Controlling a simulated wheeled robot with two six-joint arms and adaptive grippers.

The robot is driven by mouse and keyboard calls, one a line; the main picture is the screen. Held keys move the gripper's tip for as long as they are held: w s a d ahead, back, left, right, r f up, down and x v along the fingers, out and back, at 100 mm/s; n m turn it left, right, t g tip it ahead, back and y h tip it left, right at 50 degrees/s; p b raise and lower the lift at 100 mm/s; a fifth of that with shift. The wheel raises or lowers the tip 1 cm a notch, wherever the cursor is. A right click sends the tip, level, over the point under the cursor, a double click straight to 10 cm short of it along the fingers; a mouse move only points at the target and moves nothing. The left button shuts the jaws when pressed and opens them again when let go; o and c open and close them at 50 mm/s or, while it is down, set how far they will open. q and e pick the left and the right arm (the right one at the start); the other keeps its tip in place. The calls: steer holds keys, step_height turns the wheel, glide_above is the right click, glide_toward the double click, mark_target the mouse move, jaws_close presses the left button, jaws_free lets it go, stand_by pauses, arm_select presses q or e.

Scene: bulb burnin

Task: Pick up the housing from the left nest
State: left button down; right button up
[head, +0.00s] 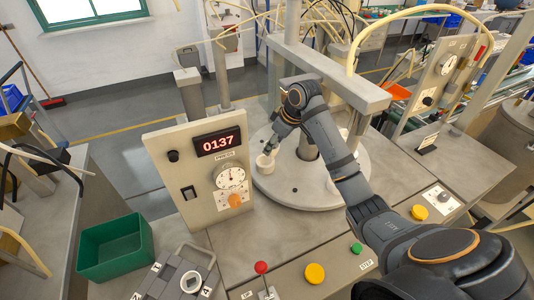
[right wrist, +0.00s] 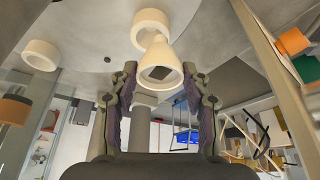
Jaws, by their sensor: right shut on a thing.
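My right gripper (head: 273,146) is over the grey round table (head: 310,192) of the press station. In the right wrist view the same gripper (right wrist: 162,95) is shut on a cream, cone-shaped housing (right wrist: 161,62) with its wide open end facing the camera. A cream ring-like cup (right wrist: 151,22) sits just beyond it, and I cannot tell whether the two touch. In the head view a cream cup (head: 265,163) shows at the fingertips. Another cream cup (right wrist: 41,54) is at the left in the right wrist view. I cannot tell which place is the left nest. My left gripper is not in view.
The press panel (head: 205,180) with a red 0137 display stands left of the round table. A grey fixture holding a white ring (head: 191,281) and a green bin (head: 115,248) are at the front left. A red-knobbed lever (head: 262,268) stands at the front edge.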

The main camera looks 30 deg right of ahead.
steer(key=s+r+b, duration=0.2)
steer(key=s+r, duration=0.2)
steer(key=s, duration=0.5)
steer(key=shift+s+d+r, duration=0.35)
steer(key=shift+d, duration=0.05)
